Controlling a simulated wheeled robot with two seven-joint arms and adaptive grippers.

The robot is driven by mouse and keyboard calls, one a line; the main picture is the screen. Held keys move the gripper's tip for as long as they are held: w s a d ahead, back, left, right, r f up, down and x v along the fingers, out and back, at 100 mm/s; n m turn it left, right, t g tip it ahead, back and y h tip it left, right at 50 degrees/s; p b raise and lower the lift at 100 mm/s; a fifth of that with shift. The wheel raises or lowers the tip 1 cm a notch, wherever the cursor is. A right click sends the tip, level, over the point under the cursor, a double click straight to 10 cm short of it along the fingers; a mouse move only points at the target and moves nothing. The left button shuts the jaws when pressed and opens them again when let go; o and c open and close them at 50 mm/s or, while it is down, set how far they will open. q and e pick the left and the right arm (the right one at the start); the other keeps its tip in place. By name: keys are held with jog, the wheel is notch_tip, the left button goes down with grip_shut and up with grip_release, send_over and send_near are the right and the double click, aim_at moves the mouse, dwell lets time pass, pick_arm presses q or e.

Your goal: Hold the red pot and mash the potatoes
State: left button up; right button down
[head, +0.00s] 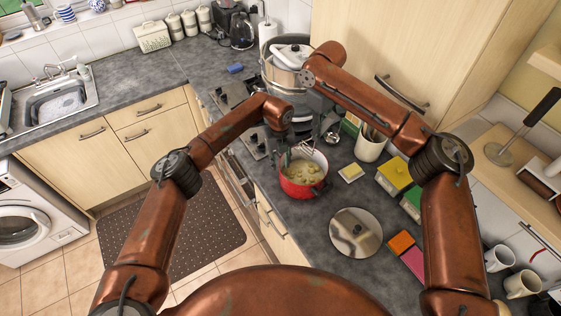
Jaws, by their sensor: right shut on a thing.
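The red pot (303,187) stands on the grey counter near the middle of the head view. Pale yellow potatoes (302,172) lie inside it. My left gripper (284,156) is at the pot's far left rim; its fingers are small and partly hidden, so I cannot tell whether they are open or shut. My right gripper (312,138) is above the pot's far side, pointing down. It is shut on a tool that seems to be the masher (308,150), whose thin metal part shows over the potatoes.
A round metal lid (356,234) lies on the counter in front of the pot. A yellow box (394,175), a butter-like block (351,172) and a utensil holder (370,142) stand to the right. A hob (232,94) lies left. A black-handled tool (530,121) is at far right.

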aim_at(281, 179)
pick_arm(q)
jog(key=f, duration=1.1)
jog(key=shift+d+f, duration=0.2)
jog(key=shift+f, duration=0.1)
jog(key=shift+c, duration=0.4)
grip_shut()
jog(key=shift+o, duration=0.8)
grip_release()
jog(key=shift+c, duration=0.7)
